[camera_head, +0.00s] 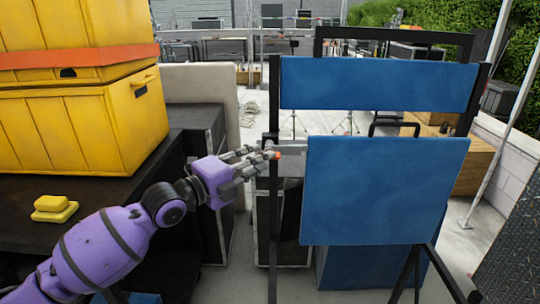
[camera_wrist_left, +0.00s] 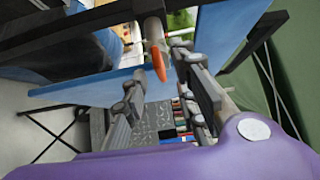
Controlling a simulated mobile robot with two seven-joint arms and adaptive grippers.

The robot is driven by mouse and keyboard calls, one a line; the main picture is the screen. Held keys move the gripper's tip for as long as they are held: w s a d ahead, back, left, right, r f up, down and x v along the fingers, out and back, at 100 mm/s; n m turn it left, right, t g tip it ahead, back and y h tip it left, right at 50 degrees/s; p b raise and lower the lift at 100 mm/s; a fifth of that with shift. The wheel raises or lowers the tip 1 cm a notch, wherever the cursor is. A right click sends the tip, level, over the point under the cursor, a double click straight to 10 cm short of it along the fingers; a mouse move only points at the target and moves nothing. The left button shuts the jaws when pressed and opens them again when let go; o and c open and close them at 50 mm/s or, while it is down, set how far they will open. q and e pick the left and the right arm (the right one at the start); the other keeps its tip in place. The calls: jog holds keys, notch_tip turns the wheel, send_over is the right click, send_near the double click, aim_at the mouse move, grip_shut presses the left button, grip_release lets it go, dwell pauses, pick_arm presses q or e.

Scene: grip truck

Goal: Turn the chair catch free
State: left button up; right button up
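The chair has a blue back panel (camera_head: 378,84), a blue seat panel (camera_head: 385,190) and a black frame. The catch, a small orange-tipped part (camera_head: 277,155), sits at the chair's left black post. In the left wrist view the orange tip (camera_wrist_left: 158,64) points down from a grey rod at the top. My left gripper (camera_head: 254,161) is at the left post, with its grey fingers reaching toward the catch. In the wrist view its fingers are spread, with the orange tip showing between them; I cannot tell whether they touch it. My right gripper is not in view.
Yellow cases (camera_head: 75,130) stand stacked on a dark surface at the left, with a small yellow block (camera_head: 54,208) in front. A black case (camera_head: 205,125) stands behind my left arm. A wooden box (camera_head: 470,160) is behind the chair at the right. Pale floor shows beyond.

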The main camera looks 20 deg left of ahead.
pick_arm(q)
jog(key=x, duration=0.3)
jog(key=shift+r, duration=0.1)
jog(key=shift+w+d, duration=0.1)
jog(key=shift+w, duration=0.15)
jog(key=shift+w+d, duration=0.15)
jog(key=shift+w, duration=0.1)
grip_shut()
jog(key=shift+f, duration=0.2)
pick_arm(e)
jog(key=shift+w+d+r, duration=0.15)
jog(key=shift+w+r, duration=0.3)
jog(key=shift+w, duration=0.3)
